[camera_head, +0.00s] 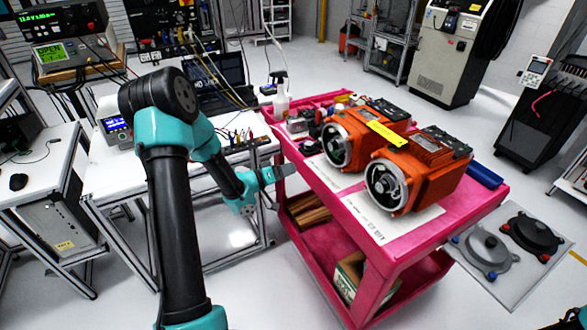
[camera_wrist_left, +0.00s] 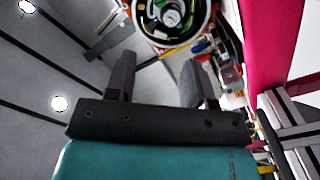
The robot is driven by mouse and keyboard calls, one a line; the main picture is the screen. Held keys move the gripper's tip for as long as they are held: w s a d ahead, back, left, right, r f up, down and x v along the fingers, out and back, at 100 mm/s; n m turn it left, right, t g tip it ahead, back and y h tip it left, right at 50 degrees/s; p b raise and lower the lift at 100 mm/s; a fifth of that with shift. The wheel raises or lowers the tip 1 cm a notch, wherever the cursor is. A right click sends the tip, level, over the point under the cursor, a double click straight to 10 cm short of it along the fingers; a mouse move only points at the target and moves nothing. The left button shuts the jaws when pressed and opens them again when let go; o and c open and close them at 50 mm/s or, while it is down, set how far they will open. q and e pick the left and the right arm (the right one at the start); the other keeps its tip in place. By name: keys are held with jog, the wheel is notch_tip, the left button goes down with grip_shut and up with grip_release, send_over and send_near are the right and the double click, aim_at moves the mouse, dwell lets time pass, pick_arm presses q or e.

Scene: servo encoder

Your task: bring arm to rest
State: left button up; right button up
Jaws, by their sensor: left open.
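My left arm (camera_head: 172,200) rises from the bottom of the head view and bends over towards the pink cart. Its left gripper (camera_head: 284,172) is at the cart's left edge, to the left of the orange motors. In the left wrist view the two dark fingers (camera_wrist_left: 157,75) stand apart with nothing between them. Beyond them, a round open motor end (camera_wrist_left: 178,14) shows at the top. In the head view an orange motor (camera_head: 370,130) with a yellow label lies behind a second orange motor (camera_head: 425,172). My right gripper is not in view.
The pink cart (camera_head: 410,250) holds the motors, small parts and a blue cylinder (camera_head: 485,176). A grey panel (camera_head: 510,285) with two round covers is at its right. White workbenches (camera_head: 100,185) with instruments stand left of it. A white cabinet (camera_head: 447,60) stands at the back.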

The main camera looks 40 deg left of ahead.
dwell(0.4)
pick_arm(q)
jog(key=s+d+f+g+y, duration=0.2)
jog(key=d+f+g, duration=0.3)
jog(key=f, duration=0.4)
jog(key=s+d+f+g+y, duration=0.1)
jog(key=s+d+f+g, duration=0.1)
jog(key=d+f, duration=0.6)
jog(key=s+d+f+g, duration=0.2)
jog(key=s+d+f, duration=0.1)
jog(key=s, duration=0.2)
jog(key=s+d+f+m+g, duration=0.1)
jog(key=s+d+f+g, duration=0.1)
jog(key=s, duration=0.3)
jog(key=s+d+f+m+g+y, duration=0.1)
jog(key=s+d+f+g, duration=0.2)
jog(key=s, duration=0.3)
jog(key=shift+d+f+g, duration=0.3)
jog(key=shift+d+g, duration=0.25)
jog(key=shift+g, duration=0.05)
